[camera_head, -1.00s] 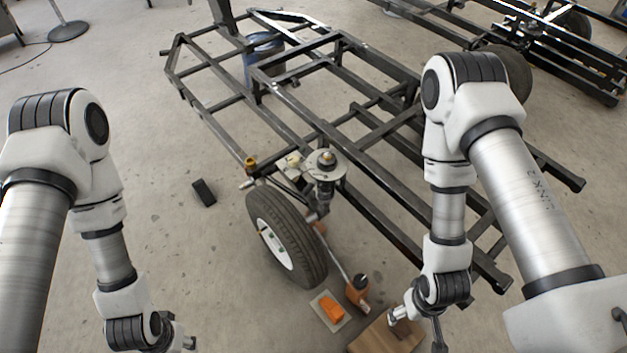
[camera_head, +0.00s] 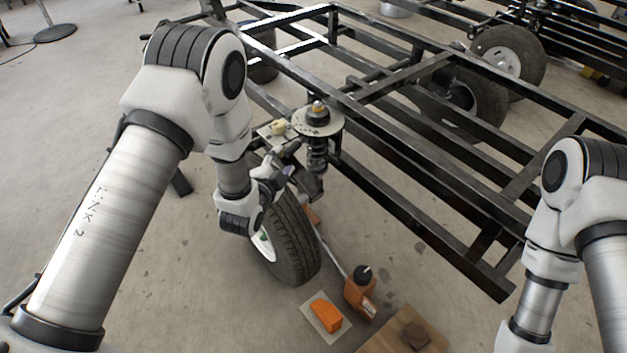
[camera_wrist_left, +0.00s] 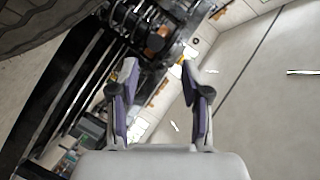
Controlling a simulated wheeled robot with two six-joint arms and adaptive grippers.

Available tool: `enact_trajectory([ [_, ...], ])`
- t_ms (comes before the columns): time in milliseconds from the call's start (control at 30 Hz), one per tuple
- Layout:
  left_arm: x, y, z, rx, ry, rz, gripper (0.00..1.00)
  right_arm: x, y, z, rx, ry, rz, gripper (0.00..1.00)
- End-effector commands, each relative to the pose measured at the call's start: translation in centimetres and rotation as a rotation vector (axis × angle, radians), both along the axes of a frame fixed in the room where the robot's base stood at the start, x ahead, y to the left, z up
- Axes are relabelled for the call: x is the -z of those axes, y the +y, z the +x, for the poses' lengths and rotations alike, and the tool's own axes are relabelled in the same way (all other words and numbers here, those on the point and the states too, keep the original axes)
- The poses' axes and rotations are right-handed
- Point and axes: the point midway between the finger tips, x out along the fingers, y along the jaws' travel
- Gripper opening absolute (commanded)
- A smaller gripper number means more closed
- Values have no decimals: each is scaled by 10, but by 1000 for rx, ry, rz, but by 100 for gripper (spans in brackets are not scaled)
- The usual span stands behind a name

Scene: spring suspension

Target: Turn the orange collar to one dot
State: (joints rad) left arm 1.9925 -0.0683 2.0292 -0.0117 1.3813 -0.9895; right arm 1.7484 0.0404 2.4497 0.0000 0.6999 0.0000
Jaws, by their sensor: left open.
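The spring suspension strut (camera_head: 317,152) stands upright beside the wheel, with a round plate (camera_head: 318,119) on top. No dots can be read. My left gripper (camera_head: 284,163) is just left of the strut, above the tyre. In the left wrist view its fingers (camera_wrist_left: 160,72) are spread with nothing gripped between them. My right gripper is out of view.
The tyre (camera_head: 293,240) stands below my left gripper. The black frame (camera_head: 420,180) fills the right side. An orange wedge on a pad (camera_head: 327,315), an orange-brown tool (camera_head: 360,293) and a wooden board (camera_head: 395,335) lie on the floor in front.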

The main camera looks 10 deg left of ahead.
Motion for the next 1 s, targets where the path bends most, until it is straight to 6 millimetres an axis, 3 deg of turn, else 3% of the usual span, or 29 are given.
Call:
enact_trajectory([
  [33,16,-1,2,2,-9,1,48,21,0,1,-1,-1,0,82],
  [267,14,-2,16,2,-18,0,48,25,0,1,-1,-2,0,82],
  [600,28,-6,73,1,-16,0,48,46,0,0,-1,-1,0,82],
  [900,27,-6,79,2,-13,-1,48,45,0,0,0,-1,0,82],
  [1000,27,-6,79,2,-13,-1,12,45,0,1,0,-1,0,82],
])
